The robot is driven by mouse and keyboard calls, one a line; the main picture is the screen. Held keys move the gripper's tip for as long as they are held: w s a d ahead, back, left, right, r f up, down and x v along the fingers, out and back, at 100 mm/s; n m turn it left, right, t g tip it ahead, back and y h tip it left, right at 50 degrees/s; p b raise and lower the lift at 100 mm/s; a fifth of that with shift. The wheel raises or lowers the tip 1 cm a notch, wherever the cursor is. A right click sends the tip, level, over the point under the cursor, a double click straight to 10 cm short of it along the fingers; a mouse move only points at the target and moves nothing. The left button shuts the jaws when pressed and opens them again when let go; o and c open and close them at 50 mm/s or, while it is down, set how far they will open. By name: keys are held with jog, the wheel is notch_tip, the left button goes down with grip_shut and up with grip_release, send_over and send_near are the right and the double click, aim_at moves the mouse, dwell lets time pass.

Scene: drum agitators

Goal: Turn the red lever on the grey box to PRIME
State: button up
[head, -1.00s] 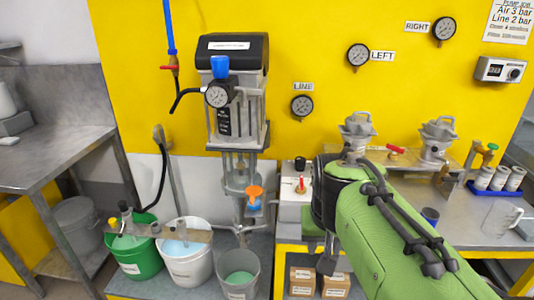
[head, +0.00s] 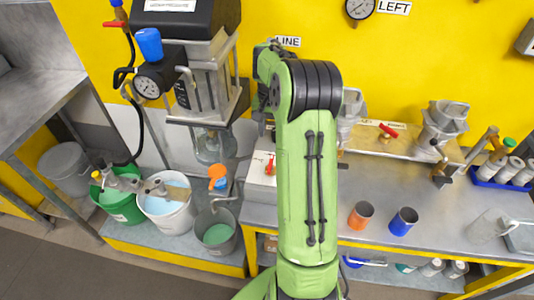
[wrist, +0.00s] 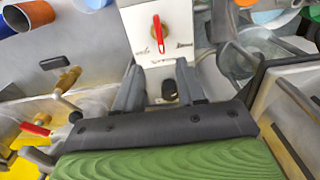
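The light grey box (head: 259,185) stands on the bench's left end, partly hidden by my arm in the head view. Its red lever (head: 269,164) shows just left of my arm. In the wrist view the box's pale face (wrist: 175,18) is at top centre, and the red lever (wrist: 158,35) stands nearly upright on it. Small labels surround the lever, too small to read surely. My gripper (wrist: 158,78) is open and empty, its two dark fingers apart below the lever in the picture, not touching it. A dark round knob (wrist: 170,90) shows between them. My fingers are hidden in the head view.
A pump with a gauge (head: 147,88) stands left of the box, with an orange-handled valve (head: 217,172) close by. Orange (head: 361,214) and blue (head: 403,221) cups stand on the bench to the right. Another red lever (head: 388,130) sits on the manifold behind.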

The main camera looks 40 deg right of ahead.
aim_at(271, 162)
notch_tip(271, 162, down, 14)
jog(key=shift+d+r+b, duration=0.1)
jog(key=shift+d+b, duration=0.05)
jog(key=shift+b, duration=0.55)
jog(key=shift+c, duration=0.3)
grip_shut()
